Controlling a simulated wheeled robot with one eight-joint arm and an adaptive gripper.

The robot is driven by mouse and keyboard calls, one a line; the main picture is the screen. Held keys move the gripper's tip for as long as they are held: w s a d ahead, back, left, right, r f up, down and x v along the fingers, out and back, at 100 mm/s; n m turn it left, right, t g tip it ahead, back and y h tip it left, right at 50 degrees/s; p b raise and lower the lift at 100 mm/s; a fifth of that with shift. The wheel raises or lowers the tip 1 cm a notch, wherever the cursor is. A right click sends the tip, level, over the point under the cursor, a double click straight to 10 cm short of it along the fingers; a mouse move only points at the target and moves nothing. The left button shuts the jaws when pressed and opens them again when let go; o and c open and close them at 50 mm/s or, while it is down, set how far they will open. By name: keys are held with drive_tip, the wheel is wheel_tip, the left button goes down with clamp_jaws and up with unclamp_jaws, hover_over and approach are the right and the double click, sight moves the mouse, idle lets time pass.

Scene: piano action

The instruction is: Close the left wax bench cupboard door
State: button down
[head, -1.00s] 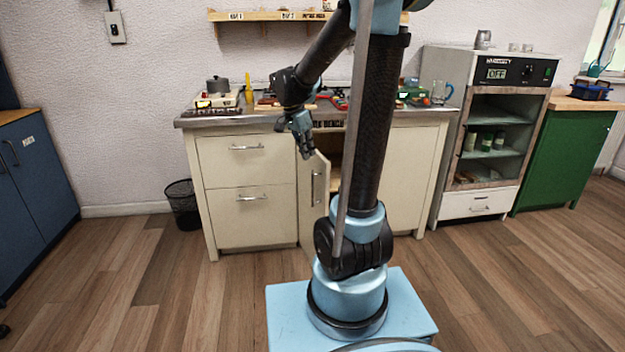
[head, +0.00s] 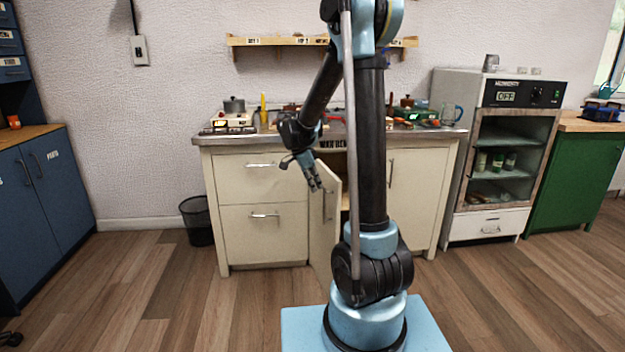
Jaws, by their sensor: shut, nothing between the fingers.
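The wax bench (head: 210,165) is a cream cabinet with a metal top, against the wall. Its left cupboard door (head: 322,232) stands open, swung out toward me, with a vertical bar handle (head: 329,204). Part of the opening shows to the right of the door; my arm hides much of the rest. The right cupboard door (head: 412,190) looks closed. My gripper (head: 315,186) is shut and empty, pointing down near the upper edge of the open door. I cannot tell whether it touches the door.
Two drawers (head: 262,188) left of the door are closed. A black bin (head: 197,222) stands left of the bench. An oven-like cabinet (head: 490,160) and a green cupboard (head: 572,180) stand right. Blue cupboards (head: 45,205) are at left. Wooden floor in front is clear.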

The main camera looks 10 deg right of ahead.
drive_tip(key=w+d+f, duration=0.1)
drive_tip(key=d+f, duration=0.2)
drive_tip(key=d, duration=0.2)
drive_tip(key=shift+d+f, duration=0.15)
drive_tip(key=shift+f, duration=0.15)
idle(0.4)
